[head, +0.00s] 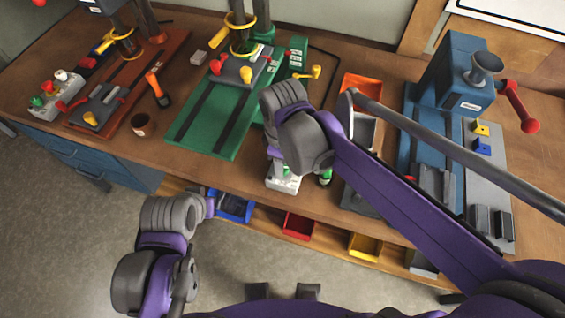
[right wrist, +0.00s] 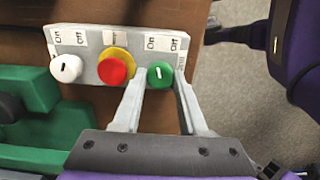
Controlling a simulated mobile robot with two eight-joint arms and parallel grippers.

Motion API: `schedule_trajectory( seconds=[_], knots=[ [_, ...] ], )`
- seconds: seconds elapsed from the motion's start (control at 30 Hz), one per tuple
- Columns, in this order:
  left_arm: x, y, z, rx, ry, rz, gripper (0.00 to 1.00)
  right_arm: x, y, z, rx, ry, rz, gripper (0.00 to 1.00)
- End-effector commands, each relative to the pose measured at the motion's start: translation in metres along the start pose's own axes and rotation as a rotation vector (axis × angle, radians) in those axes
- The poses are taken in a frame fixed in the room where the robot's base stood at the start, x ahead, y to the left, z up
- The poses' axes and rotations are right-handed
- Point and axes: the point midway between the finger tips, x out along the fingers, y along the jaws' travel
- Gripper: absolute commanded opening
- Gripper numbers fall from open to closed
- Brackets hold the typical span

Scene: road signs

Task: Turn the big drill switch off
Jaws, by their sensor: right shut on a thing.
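A light grey switch panel (right wrist: 130,42) fills the top of the right wrist view. It carries a white knob (right wrist: 66,67), a red button on a yellow ring (right wrist: 113,68) and a green knob (right wrist: 160,75) with a white pointer line. "On" and "Off" labels sit above both knobs. My right gripper (right wrist: 160,82) is shut on the green knob, one finger on each side. In the head view the panel (head: 284,185) is at the bench's front edge, partly hidden by my right arm. My left gripper (head: 209,204) is low in front of the bench; its fingers are unclear.
A green drill press base (head: 205,125) stands left of my right arm. A blue drill press (head: 455,75) is on the right, and a red-brown based one (head: 130,85) on the left. Coloured bins, such as a red bin (head: 298,226), sit below the bench edge.

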Motion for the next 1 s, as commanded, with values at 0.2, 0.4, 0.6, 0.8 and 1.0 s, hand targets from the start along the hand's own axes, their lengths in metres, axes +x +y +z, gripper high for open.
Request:
schedule_trajectory(
  seconds=[0.2,0.4,0.6,0.8,1.0],
  knots=[
    [0.0036,0.0,0.0042,0.0,-0.004,0.0,0.0,0.0001,0.0003,0.0,0.204,0.0,0.001,0.0],
    [0.0059,0.0,0.0067,0.0,-0.006,0.0,0.0,0.0,0.0004,0.0,0.391,0.0,0.001,0.0],
    [0.0075,0.0,0.0085,0.0,-0.008,0.0,0.0,-0.0003,0.0005,-0.0001,0.557,0.001,0.001,0.0],
    [0.0085,0.0,0.0096,0.0,-0.009,0.0,0.0,-0.0006,0.0006,-0.0002,0.682,0.001,0.001,0.0],
    [0.0091,0.0,0.0103,0.0,-0.009,0.0,0.0,-0.0008,0.0007,-0.0002,0.759,0.001,0.001,0.0]
  ],
)
